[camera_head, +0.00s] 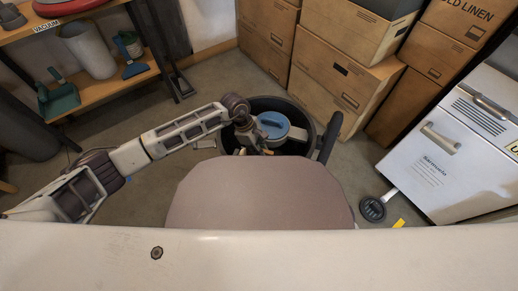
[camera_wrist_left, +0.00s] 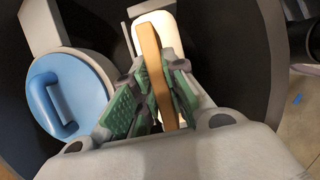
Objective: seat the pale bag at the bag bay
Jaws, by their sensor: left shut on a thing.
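My left gripper (camera_head: 250,140) reaches into a dark round tub (camera_head: 318,140). In the left wrist view its green-padded fingers (camera_wrist_left: 153,92) are shut on a tan flat piece (camera_wrist_left: 152,58), seen nearly edge-on. A pale rounded shape (camera_wrist_left: 168,28), perhaps the pale bag, shows just behind the tan piece. I cannot tell whether the two are joined. A grey canister with a blue handled lid (camera_head: 272,122) stands in the tub beside the gripper; the lid also shows in the left wrist view (camera_wrist_left: 65,95). No bag bay can be made out clearly. My right gripper is not in view.
Cardboard boxes (camera_head: 335,80) are stacked behind the tub. A white cabinet (camera_head: 450,145) stands at the right, with a dark round floor piece (camera_head: 372,208) near it. A wooden shelf (camera_head: 95,88) with containers is at the left. Floor between shelf and tub is mostly clear.

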